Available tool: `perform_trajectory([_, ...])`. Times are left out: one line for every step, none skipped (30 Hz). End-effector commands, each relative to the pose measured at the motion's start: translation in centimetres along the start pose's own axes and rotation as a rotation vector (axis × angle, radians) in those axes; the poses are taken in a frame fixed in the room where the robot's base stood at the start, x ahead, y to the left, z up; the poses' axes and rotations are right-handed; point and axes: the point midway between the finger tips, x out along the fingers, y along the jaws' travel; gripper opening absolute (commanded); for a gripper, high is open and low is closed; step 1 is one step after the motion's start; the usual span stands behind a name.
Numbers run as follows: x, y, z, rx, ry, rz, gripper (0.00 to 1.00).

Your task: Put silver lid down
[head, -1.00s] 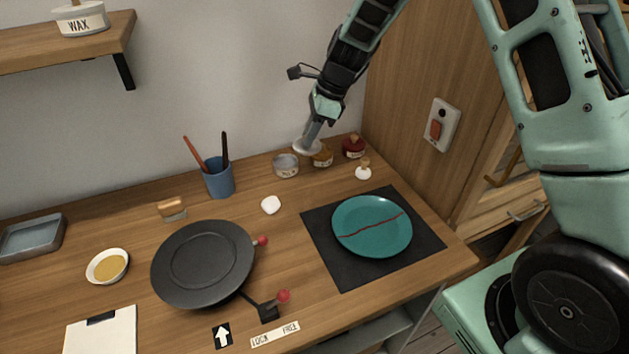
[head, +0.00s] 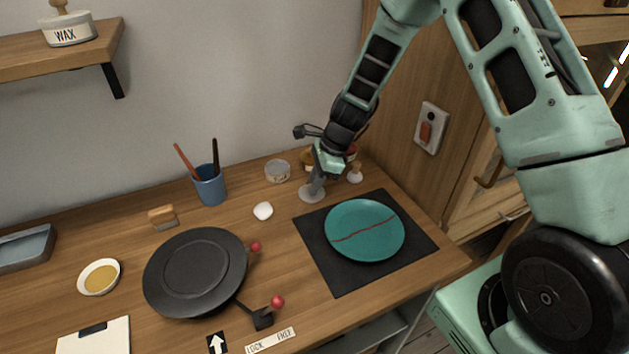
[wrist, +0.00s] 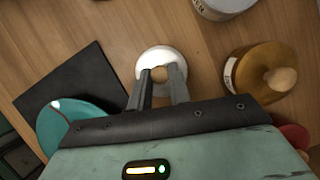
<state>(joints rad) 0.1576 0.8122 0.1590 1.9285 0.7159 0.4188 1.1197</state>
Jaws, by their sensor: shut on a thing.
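The silver lid (head: 311,194) is a pale round disc low over the table, just off the black mat's back left corner. My gripper (head: 317,181) is shut on its knob from above. In the wrist view the lid (wrist: 147,66) shows between and beyond the fingertips of my gripper (wrist: 160,80), with its tan knob between them. I cannot tell whether the lid touches the table. The open silver jar (head: 277,171) stands behind and to the left, apart from the lid.
A teal plate (head: 365,230) with a red seam lies on the black mat (head: 340,279). A small white piece (head: 263,211) lies left of the lid. A gold-lidded jar (wrist: 266,72) stands close to my gripper. A dark turntable (head: 195,272) and a blue cup (head: 210,187) are further left.

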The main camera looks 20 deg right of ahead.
Motion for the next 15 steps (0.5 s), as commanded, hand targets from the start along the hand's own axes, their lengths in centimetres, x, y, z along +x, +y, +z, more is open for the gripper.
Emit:
perform_trajectory([0.06, -0.04, -0.03, 0.0, 0.0, -0.001, 0.0])
perform_trajectory([0.04, -0.05, -0.02, 0.0, 0.0, -0.002, 0.0])
perform_trajectory([0.02, -0.05, 0.0, 0.0, 0.0, -0.002, 0.0])
perform_trajectory([0.02, -0.05, 0.0, 0.0, 0.0, -0.002, 0.0])
perform_trajectory([0.02, -0.05, 0.0, 0.0, 0.0, -0.002, 0.0])
perform_trajectory([0.03, -0.05, 0.0, 0.0, 0.0, -0.002, 0.0])
perform_trajectory([0.06, -0.04, -0.02, 0.0, 0.0, -0.001, 0.0])
perform_trajectory([0.14, -0.04, -0.05, 0.0, 0.0, -0.001, 0.0])
perform_trajectory([0.27, -0.04, -0.11, 0.0, 0.0, -0.001, 0.0])
perform_trajectory([0.37, -0.04, -0.15, 0.0, 0.0, -0.001, 0.0])
perform_trajectory([0.37, -0.04, -0.14, 0.0, 0.0, -0.001, 0.22])
perform_trajectory([0.3, -0.05, -0.11, 0.0, 0.0, -0.002, 0.33])
perform_trajectory([0.29, -0.05, -0.11, 0.0, 0.0, -0.002, 0.41])
perform_trajectory([0.29, -0.04, -0.11, 0.0, 0.0, -0.002, 0.41])
perform_trajectory([0.29, -0.04, -0.11, 0.0, 0.0, -0.001, 0.41])
